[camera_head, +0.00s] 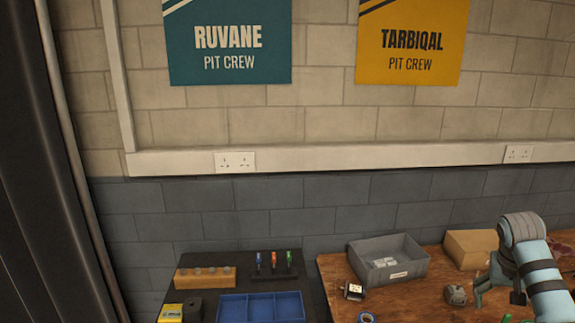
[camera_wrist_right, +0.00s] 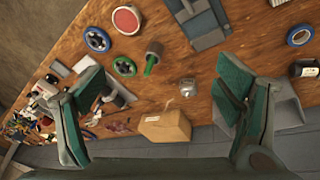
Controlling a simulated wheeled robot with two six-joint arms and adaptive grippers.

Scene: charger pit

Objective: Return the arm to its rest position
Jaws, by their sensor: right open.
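My right arm comes in at the right edge of the head view, with its gripper (camera_head: 498,290) in front of the cardboard box and over the wooden bench (camera_head: 420,297). In the right wrist view the two green-padded fingers of the right gripper (camera_wrist_right: 163,88) stand wide apart with nothing between them in their grasp. Bench and loose items show beyond the gap. The cardboard box (camera_wrist_right: 165,127) and a small grey metal part (camera_wrist_right: 188,87) lie beyond, apart from the fingers. My left gripper is not in view.
A grey bin (camera_head: 372,271) stands on the bench near the wall. A dark table at left holds a blue tray (camera_head: 262,308), screwdrivers (camera_head: 273,261) and a wooden block (camera_head: 205,277). In the wrist view, tape rolls (camera_wrist_right: 97,39) and clutter (camera_wrist_right: 50,110) crowd the bench.

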